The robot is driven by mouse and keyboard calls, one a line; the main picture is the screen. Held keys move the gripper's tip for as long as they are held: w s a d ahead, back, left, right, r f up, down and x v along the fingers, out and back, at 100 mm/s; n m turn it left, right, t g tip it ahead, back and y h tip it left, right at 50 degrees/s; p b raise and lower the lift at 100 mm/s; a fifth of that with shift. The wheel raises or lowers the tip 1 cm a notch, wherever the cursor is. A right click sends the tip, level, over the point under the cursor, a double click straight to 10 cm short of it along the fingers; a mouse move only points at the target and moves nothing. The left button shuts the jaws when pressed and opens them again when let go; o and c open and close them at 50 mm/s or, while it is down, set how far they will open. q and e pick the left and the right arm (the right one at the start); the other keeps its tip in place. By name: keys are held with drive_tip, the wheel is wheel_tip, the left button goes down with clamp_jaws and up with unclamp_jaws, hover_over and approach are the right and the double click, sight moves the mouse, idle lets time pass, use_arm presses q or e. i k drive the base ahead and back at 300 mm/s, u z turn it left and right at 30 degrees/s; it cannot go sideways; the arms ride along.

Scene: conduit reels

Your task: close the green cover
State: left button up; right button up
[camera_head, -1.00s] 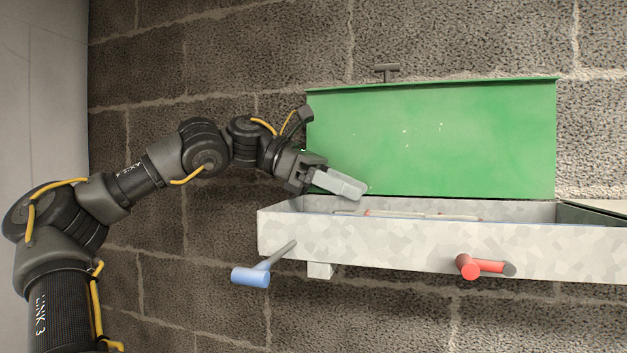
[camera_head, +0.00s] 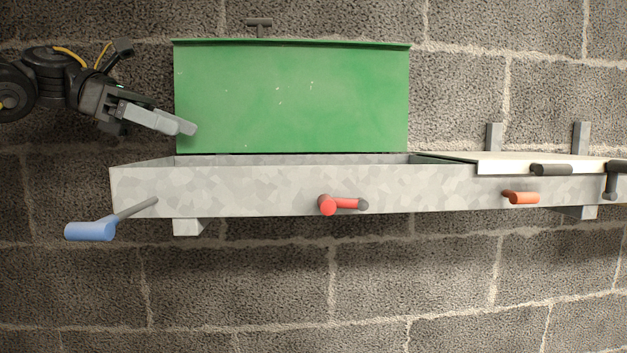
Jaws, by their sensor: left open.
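The green cover (camera_head: 292,98) stands upright, open, along the back edge of a grey metal trough (camera_head: 240,191) fixed to the wall. A small dark T-shaped piece (camera_head: 259,23) shows just above its top edge. My left gripper (camera_head: 187,128) is open, at the cover's lower left corner and above the trough's left end. Its fingers overlap the cover's left edge in the picture; I cannot tell whether they touch it. My right gripper is not in view.
A blue-handled lever (camera_head: 90,231) sticks out at the trough's left end. A red handle (camera_head: 328,205) and an orange handle (camera_head: 522,197) are on the front. A flat cream cover (camera_head: 520,160) with a dark handle (camera_head: 552,169) lies over the right part. Below is bare block wall.

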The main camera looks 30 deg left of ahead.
sight(260, 94)
drive_tip(key=k, duration=1)
